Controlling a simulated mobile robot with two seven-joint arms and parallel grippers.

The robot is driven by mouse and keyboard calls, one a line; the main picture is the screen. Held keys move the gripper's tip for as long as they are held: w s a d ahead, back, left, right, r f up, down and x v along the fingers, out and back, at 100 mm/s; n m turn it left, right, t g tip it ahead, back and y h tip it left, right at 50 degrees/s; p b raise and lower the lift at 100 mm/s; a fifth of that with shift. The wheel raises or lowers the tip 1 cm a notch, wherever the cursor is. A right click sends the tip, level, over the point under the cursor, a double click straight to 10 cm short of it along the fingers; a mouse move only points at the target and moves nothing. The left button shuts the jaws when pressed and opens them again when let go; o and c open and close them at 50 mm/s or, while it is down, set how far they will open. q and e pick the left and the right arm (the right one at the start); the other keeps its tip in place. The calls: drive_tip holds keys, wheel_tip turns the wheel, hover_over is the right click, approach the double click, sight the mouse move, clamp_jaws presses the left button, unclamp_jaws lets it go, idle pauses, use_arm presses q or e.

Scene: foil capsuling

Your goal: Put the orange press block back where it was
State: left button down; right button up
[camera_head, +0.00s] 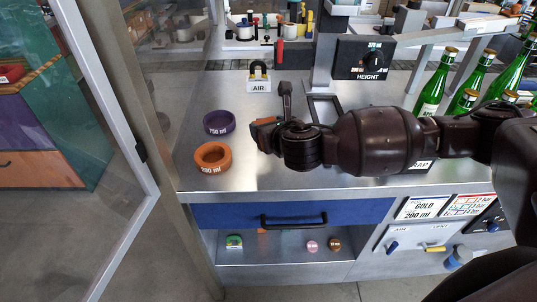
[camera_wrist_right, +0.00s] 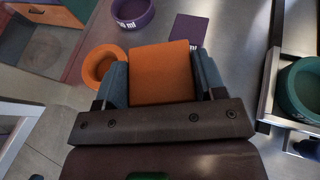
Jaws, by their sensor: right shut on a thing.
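The orange press block (camera_wrist_right: 162,72) is held between the two fingers of my right gripper (camera_wrist_right: 160,85), which is shut on it. In the head view only a small orange part of it (camera_head: 265,121) shows at the end of my right gripper (camera_head: 268,130), above the steel worktop. The orange ring (camera_head: 212,157) lies to the left of the gripper, and also shows in the wrist view (camera_wrist_right: 92,68). A flat purple square (camera_wrist_right: 188,30) lies just beyond the block. The surface under the block is hidden. My left gripper is not in view.
A purple ring (camera_head: 219,122) marked 750 ml sits behind the orange ring. A green ring (camera_wrist_right: 300,88) is at right in the wrist view. Green bottles (camera_head: 435,85) stand at right.

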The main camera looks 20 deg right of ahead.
drive_tip(key=shift+f+b, duration=0.35)
drive_tip(key=shift+f, duration=4)
drive_tip(key=o, duration=1)
drive_tip(key=shift+f, duration=0.1)
drive_tip(key=shift+o, duration=0.2)
drive_tip(key=shift+s, duration=0.1)
drive_tip(key=v, duration=1.2)
